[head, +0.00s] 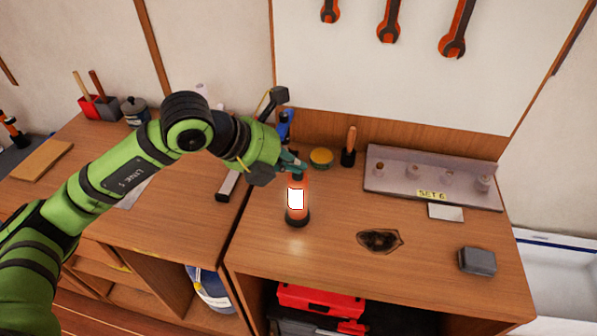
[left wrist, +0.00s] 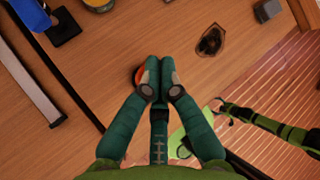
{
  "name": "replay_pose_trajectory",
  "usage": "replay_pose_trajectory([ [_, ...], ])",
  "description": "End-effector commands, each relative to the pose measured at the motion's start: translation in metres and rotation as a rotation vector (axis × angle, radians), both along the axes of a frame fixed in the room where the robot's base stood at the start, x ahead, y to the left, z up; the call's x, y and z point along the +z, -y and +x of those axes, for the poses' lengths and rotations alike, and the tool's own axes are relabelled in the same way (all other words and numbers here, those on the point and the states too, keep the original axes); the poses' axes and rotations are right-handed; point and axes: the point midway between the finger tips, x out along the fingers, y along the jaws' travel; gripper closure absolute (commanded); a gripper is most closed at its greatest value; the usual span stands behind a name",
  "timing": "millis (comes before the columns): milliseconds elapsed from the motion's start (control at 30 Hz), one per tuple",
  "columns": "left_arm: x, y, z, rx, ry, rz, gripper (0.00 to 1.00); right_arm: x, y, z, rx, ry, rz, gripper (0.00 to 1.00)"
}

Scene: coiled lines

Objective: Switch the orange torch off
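The orange torch (head: 297,214) stands upright on the wooden bench, its front panel glowing bright white. My left gripper (head: 294,164) is right above the torch's top in the head view. In the left wrist view, the left gripper's fingertips (left wrist: 160,80) are together with nothing visible between them. A sliver of the orange torch (left wrist: 139,75) shows behind them; the fingers hide the rest of its top. I cannot tell whether the fingertips touch it. What looks like my right gripper (left wrist: 228,110) is far off in the left wrist view, too small to read.
Behind the torch are a yellow-topped round tin (head: 321,157), a wooden-handled tool (head: 349,148) and a grey holder rack (head: 400,187). A dark stain (head: 380,240) and a grey box (head: 477,261) lie to the right. The bench just right of the torch is clear.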

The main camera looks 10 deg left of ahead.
Motion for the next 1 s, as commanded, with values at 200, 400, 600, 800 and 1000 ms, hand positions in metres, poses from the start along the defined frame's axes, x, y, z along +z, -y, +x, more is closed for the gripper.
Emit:
replay_pose_trajectory([
  [200, -0.003, 0.0, 0.0, 0.0, 0.0, 0.0, 1.0, -0.003, 0.0, 0.0, 0.0, 0.0, 0.0, 0.16],
  [400, -0.005, 0.0, 0.0, 0.0, 0.0, 0.0, 1.0, -0.006, 0.0, 0.0, 0.0, 0.0, 0.0, 0.16],
  [600, -0.003, 0.0, 0.0, -0.001, -0.001, 0.0, 1.0, -0.005, 0.0, 0.0, 0.0, 0.0, -0.001, 0.16],
  [800, 0.006, 0.0, 0.0, 0.0, 0.0, 0.0, 1.0, 0.0, 0.001, 0.0, 0.0, 0.0, -0.001, 0.16],
  [1000, 0.011, 0.0, 0.0, 0.0, 0.0, 0.0, 1.0, 0.002, 0.001, 0.0, 0.0, 0.0, -0.001, 0.16],
])
